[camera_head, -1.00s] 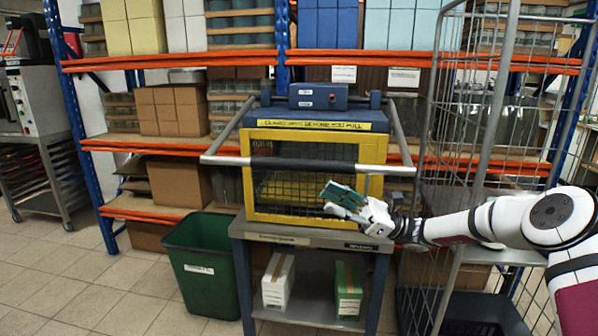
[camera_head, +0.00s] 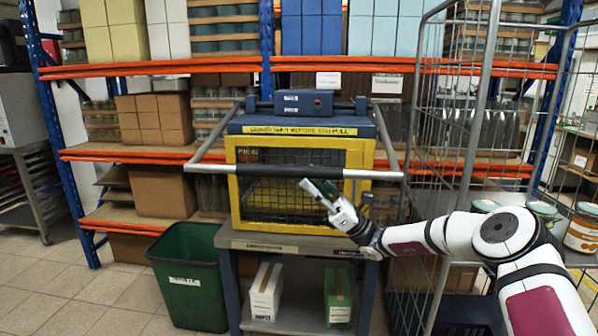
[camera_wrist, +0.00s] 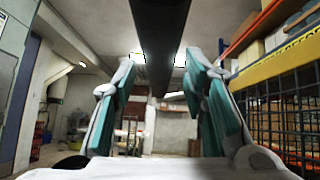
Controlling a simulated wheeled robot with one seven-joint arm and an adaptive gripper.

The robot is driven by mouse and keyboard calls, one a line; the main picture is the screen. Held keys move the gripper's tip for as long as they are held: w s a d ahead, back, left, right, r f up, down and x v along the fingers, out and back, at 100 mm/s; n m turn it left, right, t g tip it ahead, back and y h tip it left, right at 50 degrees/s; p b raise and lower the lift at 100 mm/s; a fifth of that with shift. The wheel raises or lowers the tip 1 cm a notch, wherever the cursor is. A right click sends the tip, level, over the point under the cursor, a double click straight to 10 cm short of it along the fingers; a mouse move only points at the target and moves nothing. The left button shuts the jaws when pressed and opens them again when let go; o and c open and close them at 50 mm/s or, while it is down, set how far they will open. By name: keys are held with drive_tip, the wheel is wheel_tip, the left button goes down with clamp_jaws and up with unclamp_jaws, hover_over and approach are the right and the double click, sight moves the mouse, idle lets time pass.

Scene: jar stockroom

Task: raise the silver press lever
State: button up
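The press lever (camera_head: 207,168) has two silver side arms and a crossbar with a black grip in front of the yellow-framed guard. The bar hangs level across the upper part of the guard. My gripper (camera_head: 318,186) is just below the bar, right of its middle, with its teal-padded fingers tilted up and left. In the wrist view my gripper (camera_wrist: 160,78) is open, its fingers well apart. The black grip (camera_wrist: 160,35) runs overhead along the middle of that view, in line with the gap. I cannot tell whether anything touches it.
The press's yellow guard (camera_head: 233,205) stands on a grey table (camera_head: 270,241), close behind the bar. A green bin (camera_head: 190,282) is left of the table. A wire cage trolley (camera_head: 470,130) stands close on the right, beside my arm. Loaded shelves (camera_head: 120,153) are behind.

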sight(299, 172)
drive_tip(key=shift+x, duration=2.1)
clamp_jaws()
